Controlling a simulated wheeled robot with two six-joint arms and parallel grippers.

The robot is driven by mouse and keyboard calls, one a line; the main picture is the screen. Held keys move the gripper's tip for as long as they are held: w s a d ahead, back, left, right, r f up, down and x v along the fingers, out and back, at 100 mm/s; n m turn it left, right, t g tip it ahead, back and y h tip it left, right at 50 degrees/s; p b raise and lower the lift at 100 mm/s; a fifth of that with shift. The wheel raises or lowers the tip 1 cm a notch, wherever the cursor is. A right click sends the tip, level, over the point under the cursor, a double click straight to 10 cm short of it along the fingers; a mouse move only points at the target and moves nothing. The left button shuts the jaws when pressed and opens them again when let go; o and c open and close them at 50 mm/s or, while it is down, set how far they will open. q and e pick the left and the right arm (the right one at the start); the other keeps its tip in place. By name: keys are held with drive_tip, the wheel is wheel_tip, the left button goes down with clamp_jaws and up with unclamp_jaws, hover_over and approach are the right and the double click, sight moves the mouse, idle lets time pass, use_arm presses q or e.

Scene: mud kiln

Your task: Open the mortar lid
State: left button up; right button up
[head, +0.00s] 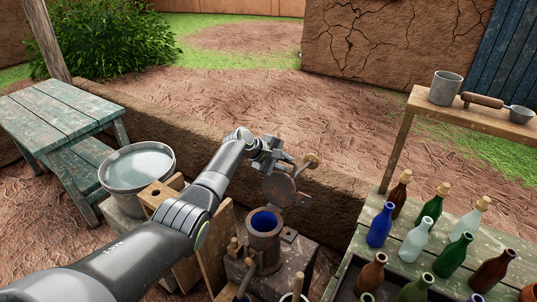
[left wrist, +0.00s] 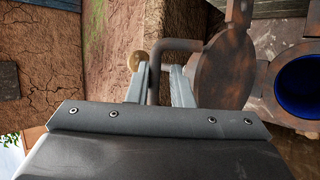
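The mortar (head: 264,238) is a rusty metal cylinder with a dark blue inside, standing on a block. It also shows at the right of the left wrist view (left wrist: 270,78). Its round rusty lid (head: 279,189) is swung up at the far side of the mouth, which is uncovered. The lid shows in the left wrist view too (left wrist: 224,70). A bent rod handle (left wrist: 155,65) with a wooden knob (head: 311,160) joins the lid. My left gripper (head: 280,158) is at this handle. Its fingers are apart, with the rod between them and a gap beside it. My right gripper is not in view.
A bucket of water (head: 138,168) stands left of my left arm, near a green table (head: 62,112). Several bottles (head: 414,240) stand on a bench at the right. A low mud wall (head: 335,198) runs behind the mortar.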

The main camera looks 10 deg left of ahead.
use_arm(q)
drive_tip(key=shift+s+a+r, duration=0.1)
drive_tip(key=shift+a+r, duration=0.15)
drive_tip(key=b+v, duration=0.1)
drive_tip(key=v, duration=1.5)
drive_tip(key=shift+b, duration=0.35)
drive_tip(key=shift+s+a, duration=0.1)
